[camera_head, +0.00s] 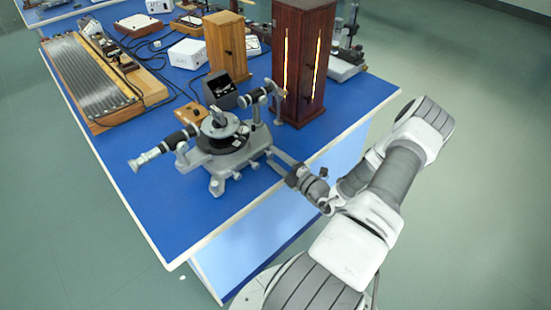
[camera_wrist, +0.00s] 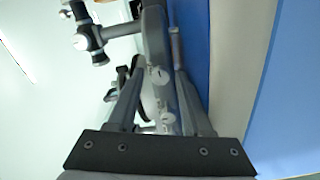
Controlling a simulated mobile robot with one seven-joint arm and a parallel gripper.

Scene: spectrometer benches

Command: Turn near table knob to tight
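The spectrometer (camera_head: 224,140), grey with black parts, stands on the blue bench near its front edge. My gripper (camera_head: 270,152) reaches in from the right at its base, low over the bench. In the wrist view, the two fingers of my gripper (camera_wrist: 160,72) are apart. A small silvery knob (camera_wrist: 159,76) shows between the fingertips, with a gap visible on each side. A second silvery knob (camera_wrist: 168,118) shows lower between the fingers. I cannot tell which is the near table knob. In the head view the knobs at my fingertips are too small to make out.
A dark red wooden lamp box (camera_head: 303,60) with glowing slits stands just behind my gripper. A lighter wooden box (camera_head: 226,45) and a small black box (camera_head: 220,90) stand behind the spectrometer. The bench's front left corner (camera_head: 175,235) is clear.

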